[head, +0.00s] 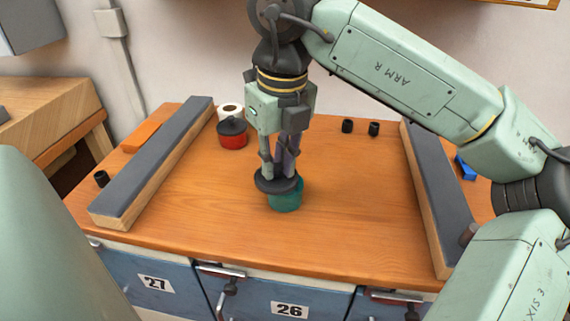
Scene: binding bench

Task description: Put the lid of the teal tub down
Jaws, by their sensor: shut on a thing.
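The teal tub (287,201) stands on the orange-brown wooden bench top, near the middle. Its dark round lid (268,185) is in my gripper (277,174), which points down. The lid sits at the tub's upper left and overlaps it in the picture. It looks shifted off the tub's centre; I cannot tell whether it touches the rim. My gripper's fingers are shut on the lid from above and hide the lid's knob and part of the tub's opening.
A red pot with a dark lid (232,133) and a white roll (230,109) stand behind left. Long grey-topped blocks (160,155) and (437,195) flank the bench. Two small black cups (347,126) stand at the back. Bare wood (350,200) is free right of the tub.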

